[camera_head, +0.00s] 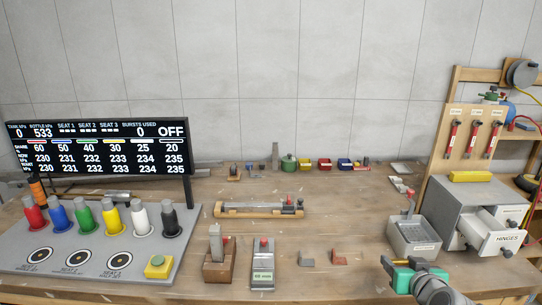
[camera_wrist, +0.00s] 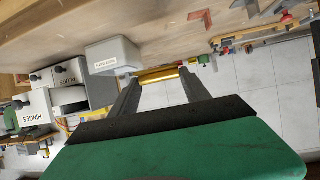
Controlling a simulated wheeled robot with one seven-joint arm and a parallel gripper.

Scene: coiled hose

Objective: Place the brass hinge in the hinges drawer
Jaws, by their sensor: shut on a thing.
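My gripper (camera_head: 388,264) is low at the front right of the bench in the head view, left of the drawer cabinet. In the wrist view its two dark fingers (camera_wrist: 158,82) are shut on a yellow, brass-coloured bar, which I take as the brass hinge (camera_wrist: 158,74). It spans the gap between the fingertips. The hinges drawer (camera_head: 499,239) is pulled out from the grey cabinet and labelled HINGES. It also shows at the left of the wrist view (camera_wrist: 38,113). The drawer's inside is only partly visible.
A grey labelled bin (camera_head: 414,239) stands between my gripper and the cabinet (camera_head: 452,206). A yellow block (camera_head: 470,176) lies on the cabinet top. Another drawer (camera_wrist: 62,76) shows in the wrist view. A red bracket (camera_head: 340,257) and a meter (camera_head: 263,265) stand to the left.

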